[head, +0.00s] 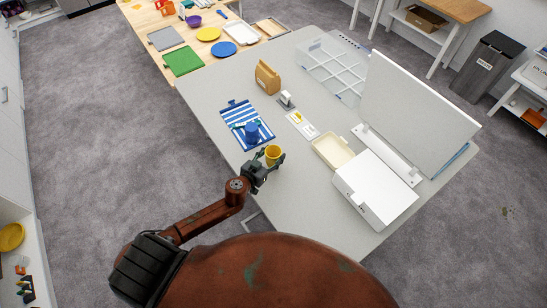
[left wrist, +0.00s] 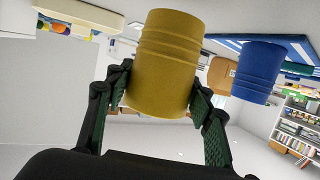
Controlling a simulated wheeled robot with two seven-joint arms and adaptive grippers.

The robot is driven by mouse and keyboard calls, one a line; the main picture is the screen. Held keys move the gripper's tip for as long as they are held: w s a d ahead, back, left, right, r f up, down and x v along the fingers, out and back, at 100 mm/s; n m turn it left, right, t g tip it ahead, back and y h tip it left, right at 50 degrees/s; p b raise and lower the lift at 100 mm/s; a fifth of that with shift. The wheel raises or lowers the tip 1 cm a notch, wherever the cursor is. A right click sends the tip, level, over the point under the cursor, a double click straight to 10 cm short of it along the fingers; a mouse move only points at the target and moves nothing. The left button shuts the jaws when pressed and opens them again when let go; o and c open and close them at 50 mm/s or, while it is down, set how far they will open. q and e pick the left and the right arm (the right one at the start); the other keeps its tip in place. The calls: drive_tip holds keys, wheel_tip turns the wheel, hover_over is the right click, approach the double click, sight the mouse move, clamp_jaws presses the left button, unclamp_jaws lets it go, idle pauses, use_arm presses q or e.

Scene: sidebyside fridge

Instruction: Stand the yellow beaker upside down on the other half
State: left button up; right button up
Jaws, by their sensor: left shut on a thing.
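The yellow beaker (head: 273,151) is between the fingers of my left gripper (head: 262,165), which is shut on it near the table's front left edge. In the left wrist view the yellow beaker (left wrist: 162,62) fills the middle, with a finger of my left gripper (left wrist: 160,105) on each side; that view is upside down. I cannot tell surely which way its mouth faces. A blue beaker (head: 252,130) stands on a blue and white striped mat (head: 238,112), and shows in the left wrist view (left wrist: 257,72). The mat's far part is largely bare. My right gripper is out of view.
A small card (head: 302,124), a cream tray (head: 332,150) and a white box (head: 376,188) lie right of the beaker. A tan holder (head: 267,77) and a clear divided bin (head: 331,65) stand farther back. Bare table lies between the mat and the card.

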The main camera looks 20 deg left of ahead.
use_arm(q)
drive_tip(key=s+a+r, duration=0.2)
drive_tip(key=s+r, duration=0.7)
drive_tip(key=s, duration=0.4)
drive_tip(key=shift+s+a+r, duration=0.3)
drive_tip(key=shift+s+r, duration=0.05)
drive_tip(key=shift+r, duration=0.05)
